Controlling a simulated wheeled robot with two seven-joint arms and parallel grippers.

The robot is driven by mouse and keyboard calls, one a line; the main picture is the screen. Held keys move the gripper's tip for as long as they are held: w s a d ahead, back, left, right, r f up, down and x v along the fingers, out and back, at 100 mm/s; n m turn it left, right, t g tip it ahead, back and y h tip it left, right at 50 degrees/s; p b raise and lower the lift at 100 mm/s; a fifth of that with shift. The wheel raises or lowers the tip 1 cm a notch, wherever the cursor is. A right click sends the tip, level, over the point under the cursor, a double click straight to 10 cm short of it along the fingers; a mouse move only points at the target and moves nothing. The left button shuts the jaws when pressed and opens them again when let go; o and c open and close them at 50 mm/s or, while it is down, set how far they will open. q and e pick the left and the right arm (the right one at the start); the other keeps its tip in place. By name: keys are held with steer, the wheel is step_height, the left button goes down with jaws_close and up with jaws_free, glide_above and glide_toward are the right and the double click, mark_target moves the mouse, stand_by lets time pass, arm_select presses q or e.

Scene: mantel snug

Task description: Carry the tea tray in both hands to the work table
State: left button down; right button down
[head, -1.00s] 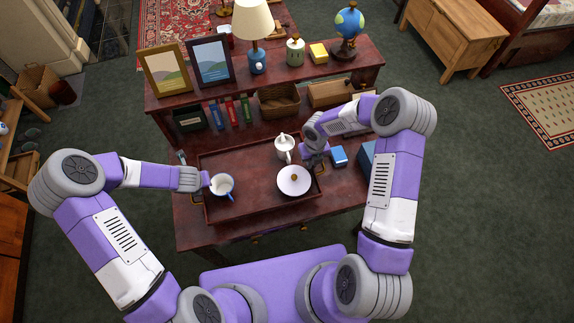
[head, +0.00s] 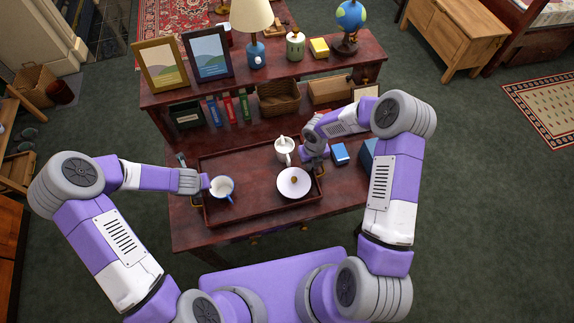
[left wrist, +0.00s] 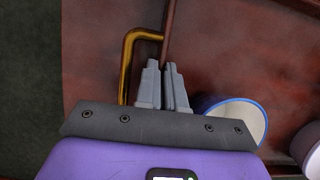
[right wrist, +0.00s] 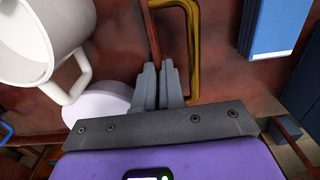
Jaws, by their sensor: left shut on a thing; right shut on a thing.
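The tea tray (head: 250,172) is dark red-brown, with a low rim and brass handles. It is at the desk top; I cannot tell whether it touches it. A white blue-rimmed mug (head: 222,188), a white jug (head: 284,150) and a white round lidded piece with a brown knob (head: 294,184) stand upright on it. My left gripper (head: 205,182) is shut on the tray's left rim, beside a brass handle (left wrist: 127,65). My right gripper (head: 318,165) is shut on the right rim, beside the other handle (right wrist: 193,45). Its fingertips are partly hidden in the head view.
The dark red desk (head: 200,238) has a raised back shelf with picture frames (head: 208,55), a lamp (head: 251,18) and a globe (head: 350,17). A blue box (head: 340,153) lies just right of the tray. Green carpet (head: 465,210) is open to the right.

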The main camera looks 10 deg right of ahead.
arm_select(q)
steer(key=shift+f+b, duration=0.55)
steer(key=shift+f, duration=0.1)
arm_select(e)
steer(key=shift+f, duration=0.65)
arm_select(q)
steer(key=c, duration=1.2)
jaws_free()
steer(key=shift+r, duration=0.15)
steer(key=shift+c, duration=0.2)
arm_select(e)
steer(key=c, duration=1.2)
jaws_free()
steer(key=shift+r, duration=0.15)
steer(key=shift+c, duration=0.2)
arm_select(q)
steer(key=shift+r, duration=0.1)
steer(key=v, duration=1.1)
steer(key=shift+s+r, duration=0.25)
steer(key=shift+r, duration=0.1)
arm_select(e)
step_height(320, 180, up, 12)
